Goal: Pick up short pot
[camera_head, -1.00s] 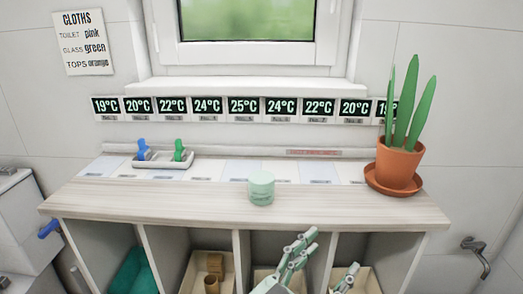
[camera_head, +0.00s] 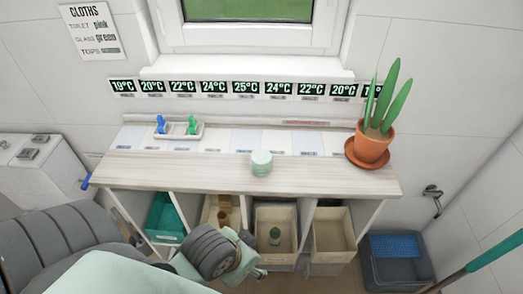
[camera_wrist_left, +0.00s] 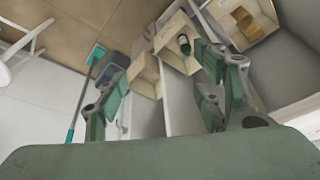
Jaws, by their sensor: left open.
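The short pot (camera_head: 261,163), a pale green round jar, stands upright on the wooden top in the head view, near its middle. It does not show in the left wrist view. My left gripper (camera_head: 256,272) is low in front of the bins in the head view, below and apart from the pot; its fingers are mostly hidden there. In the left wrist view the left gripper (camera_wrist_left: 160,75) has its fingers spread wide with nothing held between them. My right gripper is not in view.
A potted plant (camera_head: 372,148) stands at the right end of the top. A small tray (camera_head: 180,136) with blue and green pieces sits back left. Beneath are open bins, one holding a dark green bottle (camera_head: 275,237). A grey crate (camera_head: 398,282) stands on the floor.

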